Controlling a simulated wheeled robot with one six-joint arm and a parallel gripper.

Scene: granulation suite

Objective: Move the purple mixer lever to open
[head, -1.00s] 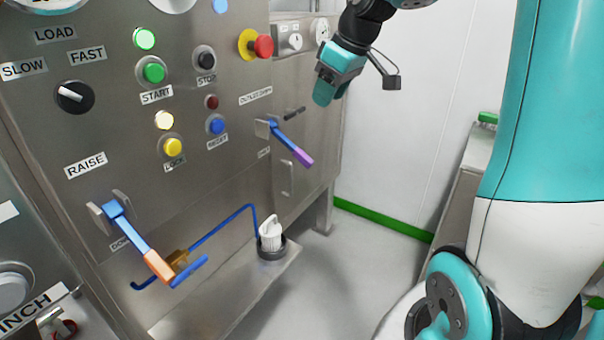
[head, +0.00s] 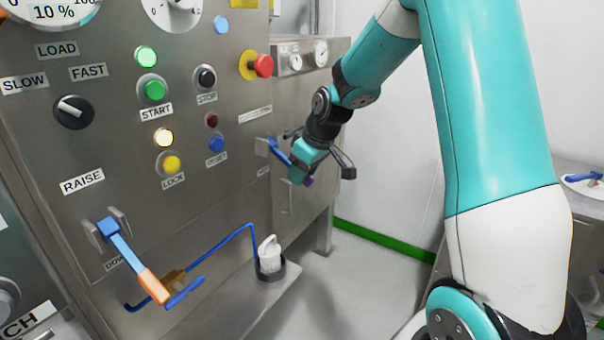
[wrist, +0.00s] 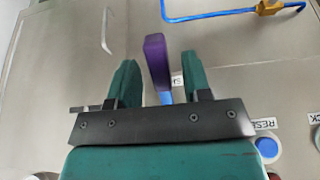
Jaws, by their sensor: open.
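The mixer lever has a blue shaft (head: 277,149) and a purple grip, and is mounted on the right part of the steel panel. In the head view it slopes down to the right, and my gripper (head: 300,172) covers most of its lower end. Only a bit of purple shows below the gripper. A gap shows on each side of the grip.
A blue lever with an orange grip (head: 153,286) sits at lower left of the panel. Buttons and a red emergency stop (head: 262,66) are left of and above my gripper.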

